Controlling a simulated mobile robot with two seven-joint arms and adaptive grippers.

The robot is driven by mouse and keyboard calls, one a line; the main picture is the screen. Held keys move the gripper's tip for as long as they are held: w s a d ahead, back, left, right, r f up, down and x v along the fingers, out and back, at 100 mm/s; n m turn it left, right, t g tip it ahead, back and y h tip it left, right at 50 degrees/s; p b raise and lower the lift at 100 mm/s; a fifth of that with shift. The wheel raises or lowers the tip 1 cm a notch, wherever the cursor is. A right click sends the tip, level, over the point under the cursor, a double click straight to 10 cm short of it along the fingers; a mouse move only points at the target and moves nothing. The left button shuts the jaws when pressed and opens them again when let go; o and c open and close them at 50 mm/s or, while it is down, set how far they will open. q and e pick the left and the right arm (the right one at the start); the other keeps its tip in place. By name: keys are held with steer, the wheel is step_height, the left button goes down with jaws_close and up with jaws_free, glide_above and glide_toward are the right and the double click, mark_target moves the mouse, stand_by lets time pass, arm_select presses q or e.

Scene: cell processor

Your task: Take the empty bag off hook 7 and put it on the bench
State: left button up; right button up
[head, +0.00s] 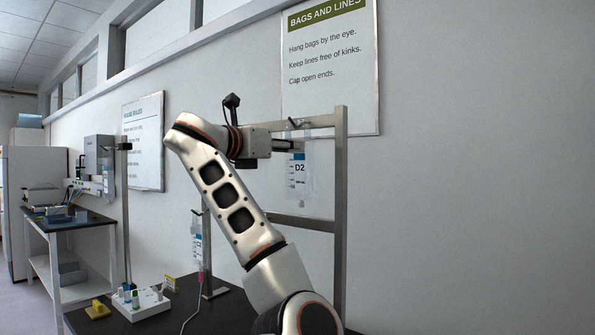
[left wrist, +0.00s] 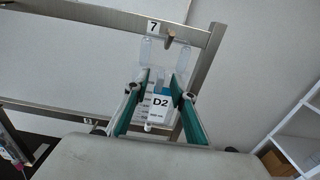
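The bag marked D2 (head: 299,180) is clear with a white and blue label. It hangs upright on the metal rack (head: 341,210) in the head view, near the top bar. In the left wrist view the bag (left wrist: 159,104) hangs below hook 7 (left wrist: 170,42), beside the "7" tag (left wrist: 153,27). My left gripper (head: 288,146) is at the bag's upper part. In the left wrist view its two fingers (left wrist: 160,78) stand apart, one on each side of the bag; I see no firm grip. The dark bench top (head: 215,312) is below, partly hidden by my left arm. My right gripper is out of view.
A white holder (head: 137,304) with bottles and a yellow item (head: 98,308) stand on the bench. A wall sign (head: 330,70) is behind the rack.

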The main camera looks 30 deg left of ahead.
arm_select(q)
jaws_close()
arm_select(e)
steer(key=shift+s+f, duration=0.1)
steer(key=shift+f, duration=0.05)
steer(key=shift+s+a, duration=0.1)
arm_select(q)
steer(key=shift+s+r+p, duration=0.3)
steer(key=shift+r, duration=0.35)
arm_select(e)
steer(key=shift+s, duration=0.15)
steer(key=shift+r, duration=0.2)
